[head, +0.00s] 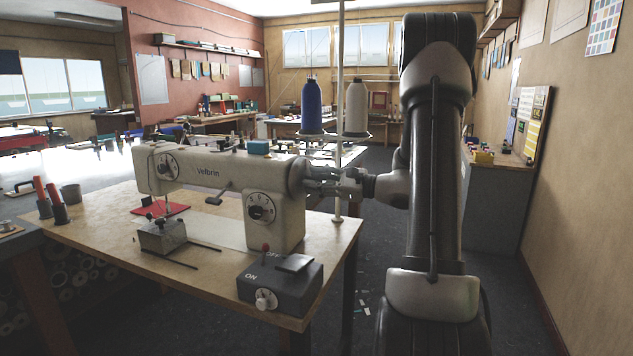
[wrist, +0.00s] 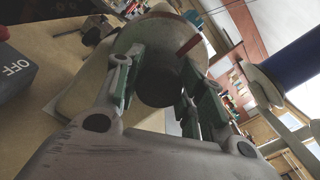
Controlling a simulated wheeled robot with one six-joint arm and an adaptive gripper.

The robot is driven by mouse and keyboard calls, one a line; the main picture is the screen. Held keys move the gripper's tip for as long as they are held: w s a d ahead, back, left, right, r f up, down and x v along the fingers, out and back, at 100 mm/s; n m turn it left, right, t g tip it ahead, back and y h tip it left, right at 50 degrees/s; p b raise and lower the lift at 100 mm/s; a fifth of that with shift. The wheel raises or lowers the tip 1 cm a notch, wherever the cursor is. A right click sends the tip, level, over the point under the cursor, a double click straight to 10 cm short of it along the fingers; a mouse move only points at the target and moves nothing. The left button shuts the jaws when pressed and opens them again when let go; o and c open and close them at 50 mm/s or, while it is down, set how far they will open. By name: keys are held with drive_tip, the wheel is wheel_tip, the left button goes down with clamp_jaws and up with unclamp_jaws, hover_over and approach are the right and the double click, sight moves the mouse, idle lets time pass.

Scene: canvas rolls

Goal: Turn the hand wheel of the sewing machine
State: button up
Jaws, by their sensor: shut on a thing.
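The cream sewing machine (head: 215,178) stands on a wooden table. Its hand wheel (head: 298,176) is at the right end of the machine and is partly hidden by my gripper (head: 325,181). In the wrist view the round grey hand wheel (wrist: 155,45) has a red mark near its rim. My gripper also shows in the wrist view (wrist: 160,90), with its green-padded fingers on either side of the wheel's darker hub. The fingers are shut on the hand wheel. The far part of the wheel is hidden.
A dark ON/OFF switch box (head: 280,283) sits at the table's front right corner. A blue thread cone (head: 311,107) and a white one (head: 357,108) stand on a pole close behind the gripper. Floor is open at right.

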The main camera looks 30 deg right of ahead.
idle(0.3)
drive_tip(key=o, duration=1)
drive_tip(key=shift+d, duration=0.1)
drive_tip(key=shift+o, duration=0.2)
drive_tip(key=v, duration=1.2)
